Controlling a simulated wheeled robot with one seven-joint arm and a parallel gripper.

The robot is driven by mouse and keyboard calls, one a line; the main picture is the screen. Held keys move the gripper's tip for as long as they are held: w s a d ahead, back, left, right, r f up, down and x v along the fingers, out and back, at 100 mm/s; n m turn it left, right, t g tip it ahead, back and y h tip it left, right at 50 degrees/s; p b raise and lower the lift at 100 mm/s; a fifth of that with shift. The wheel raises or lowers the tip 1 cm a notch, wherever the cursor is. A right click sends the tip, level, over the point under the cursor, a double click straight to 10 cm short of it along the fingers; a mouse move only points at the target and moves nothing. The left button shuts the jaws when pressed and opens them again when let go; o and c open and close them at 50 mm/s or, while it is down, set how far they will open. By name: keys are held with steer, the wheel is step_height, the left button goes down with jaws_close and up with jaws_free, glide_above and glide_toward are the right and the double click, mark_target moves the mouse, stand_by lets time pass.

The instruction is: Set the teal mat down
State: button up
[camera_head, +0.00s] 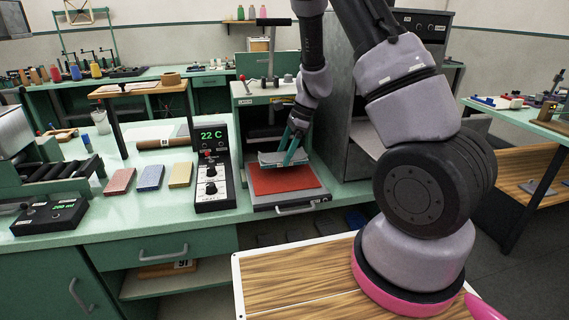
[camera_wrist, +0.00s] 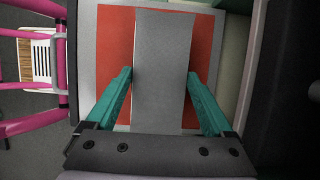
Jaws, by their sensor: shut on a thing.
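My gripper (camera_head: 291,152) reaches down at the pulled-out tray of the bench machine. Its two teal fingers (camera_wrist: 161,92) are shut on the sides of a flat grey piece (camera_wrist: 162,62), which also shows in the head view (camera_head: 270,158). That piece looks grey, not teal, and I see no clearly teal mat. It lies over the middle and back of a red-orange sheet (camera_head: 284,180), whose red also shows on both sides of it in the wrist view (camera_wrist: 115,45). I cannot tell whether the two touch. The sheet rests on the grey tray (camera_head: 318,194).
The machine (camera_head: 262,95) stands close behind my gripper, with a grey cabinet to its right. A controller reading 22 C (camera_head: 212,165) stands left of the tray. Red (camera_head: 120,181), blue (camera_head: 150,177) and yellow (camera_head: 181,174) blocks lie further left on the green bench.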

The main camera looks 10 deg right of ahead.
steer(key=shift+f, duration=1.9)
steer(key=shift+f, duration=0.15)
steer(key=o, duration=1.2)
steer(key=shift+o, duration=0.2)
steer(key=shift+v, duration=3.9)
steer(key=shift+s, duration=0.15)
